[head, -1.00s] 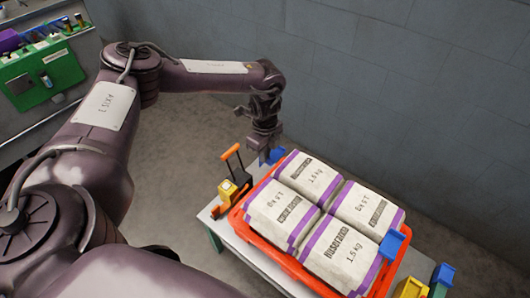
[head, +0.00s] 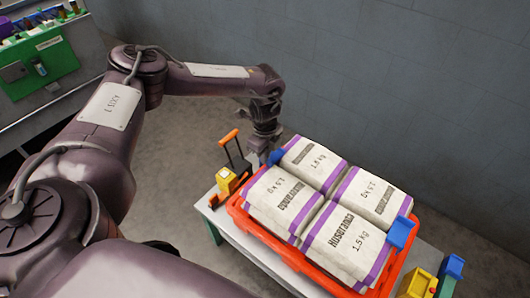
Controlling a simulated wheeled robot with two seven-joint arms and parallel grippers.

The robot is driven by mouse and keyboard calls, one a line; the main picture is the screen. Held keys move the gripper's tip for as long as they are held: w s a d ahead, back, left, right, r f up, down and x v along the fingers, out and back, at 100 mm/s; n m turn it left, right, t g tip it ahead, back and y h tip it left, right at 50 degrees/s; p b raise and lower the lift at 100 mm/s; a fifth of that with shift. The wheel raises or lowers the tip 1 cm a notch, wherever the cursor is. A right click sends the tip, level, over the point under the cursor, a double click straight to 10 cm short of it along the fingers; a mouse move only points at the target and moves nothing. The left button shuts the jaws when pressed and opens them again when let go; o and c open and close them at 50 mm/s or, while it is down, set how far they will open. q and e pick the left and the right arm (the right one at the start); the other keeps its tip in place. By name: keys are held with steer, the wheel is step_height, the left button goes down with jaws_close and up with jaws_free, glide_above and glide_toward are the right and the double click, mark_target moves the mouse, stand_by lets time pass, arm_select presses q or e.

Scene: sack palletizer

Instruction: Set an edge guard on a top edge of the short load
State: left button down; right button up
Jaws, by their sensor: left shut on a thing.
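The short load is several white sacks with purple bands (head: 325,205), lying in an orange-red tray (head: 262,232) on a table. One blue edge guard (head: 400,233) sits at the load's right top edge. Another blue edge guard (head: 276,157) is at the load's far-left top edge, by the upper-left sack. My left gripper (head: 266,151) points down just behind that edge and is shut on this guard. Its fingertips are small and partly hidden, and I cannot tell whether the guard is fully seated. My right gripper is out of view.
A toy-sized pallet jack with an orange handle (head: 229,136) stands left of the tray on the light table (head: 214,212). A yellow block (head: 415,283) and a blue piece (head: 453,266) are at the right.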

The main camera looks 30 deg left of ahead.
arm_select(q)
steer(key=c, duration=0.6)
jaws_free()
stand_by(0.4)
steer(key=shift+r, duration=0.1)
step_height(320, 180, up, 9)
steer(key=p, duration=0.8)
steer(key=shift+p, duration=0.3)
stand_by(0.5)
stand_by(0.4)
